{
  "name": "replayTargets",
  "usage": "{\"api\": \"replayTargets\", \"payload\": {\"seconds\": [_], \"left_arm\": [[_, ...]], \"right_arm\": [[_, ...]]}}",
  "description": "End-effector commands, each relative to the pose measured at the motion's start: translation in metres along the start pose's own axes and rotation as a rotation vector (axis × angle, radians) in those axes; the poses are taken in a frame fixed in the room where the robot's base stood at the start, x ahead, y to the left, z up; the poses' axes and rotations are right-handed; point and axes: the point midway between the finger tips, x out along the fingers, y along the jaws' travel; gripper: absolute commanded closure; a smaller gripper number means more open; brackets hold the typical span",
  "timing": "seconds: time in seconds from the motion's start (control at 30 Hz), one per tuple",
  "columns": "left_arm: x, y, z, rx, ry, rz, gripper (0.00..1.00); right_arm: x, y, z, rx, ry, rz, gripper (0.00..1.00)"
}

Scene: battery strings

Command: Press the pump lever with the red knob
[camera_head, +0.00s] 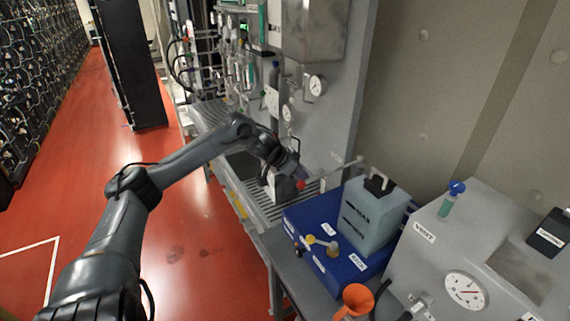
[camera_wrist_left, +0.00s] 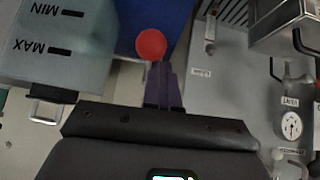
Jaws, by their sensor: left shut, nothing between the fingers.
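The red knob (camera_head: 301,184) shows just beyond the tip of my left gripper (camera_head: 297,175), above the grated bench. A thin pale rod (camera_head: 345,167) runs near it towards the wall; I cannot tell for sure that it is the pump lever joined to the knob. In the left wrist view the round red knob (camera_wrist_left: 150,44) is right in front of the dark purple fingers of my left gripper (camera_wrist_left: 160,68). The fingers are shut and empty. I cannot tell whether they touch the knob. My right gripper is not in view.
A grey-blue tank (camera_head: 368,215) with a black cap stands on a blue box (camera_head: 322,262) right of the gripper. An orange funnel (camera_head: 357,298) and a grey unit with a gauge (camera_head: 466,291) are at the front right. A panel with gauges (camera_head: 317,85) stands behind.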

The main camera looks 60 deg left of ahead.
Motion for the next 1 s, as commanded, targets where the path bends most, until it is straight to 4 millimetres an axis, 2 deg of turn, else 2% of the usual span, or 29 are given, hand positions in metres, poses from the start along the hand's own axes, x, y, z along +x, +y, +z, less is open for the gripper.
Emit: {"api": "replayTargets", "payload": {"seconds": [0.03,0.1,0.27,0.4,0.53,1.0], "left_arm": [[-0.001,0.002,0.014,0.002,-0.037,0.006,1.00],[-0.009,0.001,0.016,0.002,-0.039,0.004,1.00],[-0.030,0.001,0.016,0.003,-0.038,0.004,1.00],[-0.048,0.000,0.014,0.004,-0.033,0.004,1.00],[-0.059,0.000,0.013,0.004,-0.032,0.002,1.00],[-0.067,0.000,0.012,0.004,-0.030,0.001,1.00]], "right_arm": [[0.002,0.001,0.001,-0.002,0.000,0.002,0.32],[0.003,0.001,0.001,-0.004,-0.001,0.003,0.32],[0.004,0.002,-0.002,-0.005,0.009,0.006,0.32],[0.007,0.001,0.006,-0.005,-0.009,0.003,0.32],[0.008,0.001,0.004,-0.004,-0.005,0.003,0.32],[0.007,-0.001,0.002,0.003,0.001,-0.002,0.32]]}}
